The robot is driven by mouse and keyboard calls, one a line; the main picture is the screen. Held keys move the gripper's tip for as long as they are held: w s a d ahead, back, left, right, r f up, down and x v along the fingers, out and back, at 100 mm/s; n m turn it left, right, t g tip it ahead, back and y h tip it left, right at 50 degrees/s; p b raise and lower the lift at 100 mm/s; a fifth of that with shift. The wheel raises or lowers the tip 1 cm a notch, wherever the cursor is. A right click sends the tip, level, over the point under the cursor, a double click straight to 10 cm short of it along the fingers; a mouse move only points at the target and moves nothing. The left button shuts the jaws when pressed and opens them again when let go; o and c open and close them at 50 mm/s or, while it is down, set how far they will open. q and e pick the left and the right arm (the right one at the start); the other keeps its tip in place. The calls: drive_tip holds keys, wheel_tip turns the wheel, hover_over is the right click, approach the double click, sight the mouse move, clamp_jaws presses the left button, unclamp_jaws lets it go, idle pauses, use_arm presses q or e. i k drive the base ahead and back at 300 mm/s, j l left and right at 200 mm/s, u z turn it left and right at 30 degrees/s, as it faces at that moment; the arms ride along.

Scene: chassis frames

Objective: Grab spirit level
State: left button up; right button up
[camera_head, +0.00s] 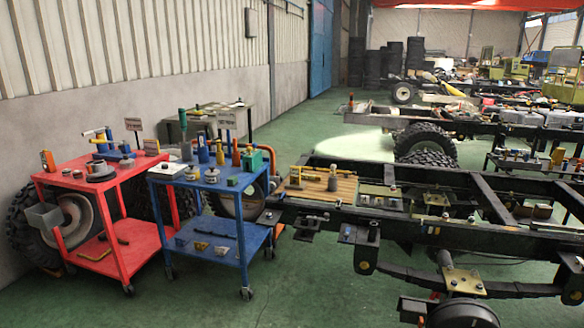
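I cannot pick out the spirit level for sure at this distance. A small yellow bar (311,169) lies at the back of a wooden board (345,186) on the near end of the chassis frame; it is too small to tell what it is. Several small tools stand and lie on a blue cart (227,191) and a red cart (72,182), and none is clearly a level. Neither of my grippers is in view.
The dark chassis frame (483,196) fills the right side, with wheels and a second frame behind it. Large tyres (30,238) stand behind the carts along the left wall. Green floor (315,290) is clear in front of the blue cart and in the aisle behind.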

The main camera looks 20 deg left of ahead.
sight(304, 176)
drive_tip(key=i+j, duration=0.35)
drive_tip(key=j, duration=0.15)
drive_tip(key=i+j, duration=0.3)
drive_tip(key=j, duration=0.2)
drive_tip(key=i+j, duration=0.35)
drive_tip(key=j, duration=0.15)
drive_tip(key=i+j, duration=0.35)
drive_tip(key=j, duration=0.15)
drive_tip(key=i+l+u, duration=0.4)
drive_tip(key=l+u, duration=0.15)
drive_tip(key=l, duration=0.1)
